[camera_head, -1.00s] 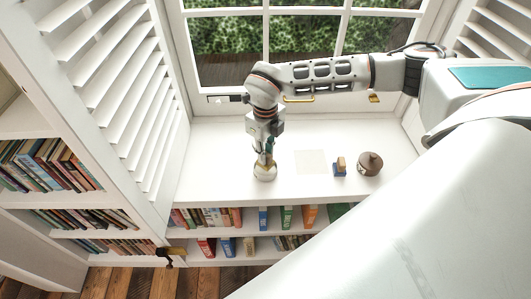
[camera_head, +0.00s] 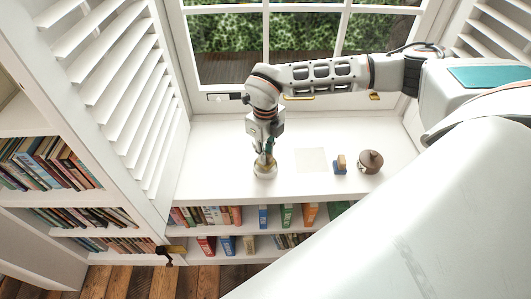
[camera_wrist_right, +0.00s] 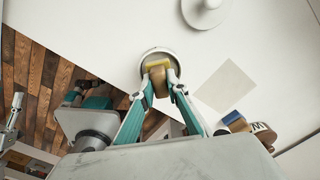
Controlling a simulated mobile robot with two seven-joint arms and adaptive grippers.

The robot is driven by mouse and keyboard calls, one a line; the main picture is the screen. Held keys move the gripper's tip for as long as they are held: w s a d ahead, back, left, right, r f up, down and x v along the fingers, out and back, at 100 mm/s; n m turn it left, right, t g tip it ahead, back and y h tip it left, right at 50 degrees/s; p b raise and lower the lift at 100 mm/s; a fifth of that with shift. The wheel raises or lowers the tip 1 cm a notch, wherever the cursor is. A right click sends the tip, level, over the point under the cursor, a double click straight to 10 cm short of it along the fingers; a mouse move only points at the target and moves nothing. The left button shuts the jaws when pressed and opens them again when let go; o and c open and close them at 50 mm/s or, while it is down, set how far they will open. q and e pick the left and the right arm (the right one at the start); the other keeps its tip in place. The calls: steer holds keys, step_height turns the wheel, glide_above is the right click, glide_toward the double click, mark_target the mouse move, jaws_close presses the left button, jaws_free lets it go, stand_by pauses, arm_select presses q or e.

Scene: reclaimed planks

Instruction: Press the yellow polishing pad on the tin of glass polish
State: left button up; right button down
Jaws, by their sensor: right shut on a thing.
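The tin of glass polish (camera_head: 264,174) is a small round tin with a pale metallic rim, standing on the white sill. It also shows in the right wrist view (camera_wrist_right: 146,56). My right gripper (camera_head: 265,160) points down over it. In the right wrist view its teal-sided fingers (camera_wrist_right: 160,78) are shut on the yellow polishing pad (camera_wrist_right: 157,82), a yellow block with a brownish part. The pad overlaps the tin's top in the picture. It appears to be at the tin, but I cannot tell whether they touch. The pad and fingers hide part of the tin.
A thin cream square (camera_head: 310,160) lies flat right of the tin. Farther right stand a small blue and wooden block (camera_head: 340,167) and a brown round pot (camera_head: 370,161). Bookshelves (camera_head: 250,230) lie below the sill's front edge. The window (camera_head: 300,45) stands behind.

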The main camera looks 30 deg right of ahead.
steer(key=shift+f, duration=0.55)
stand_by(0.4)
stand_by(0.5)
steer(key=shift+r+p, duration=1.45)
steer(key=shift+r, duration=0.5)
steer(key=shift+r+p, duration=1.35)
steer(key=shift+r, duration=0.25)
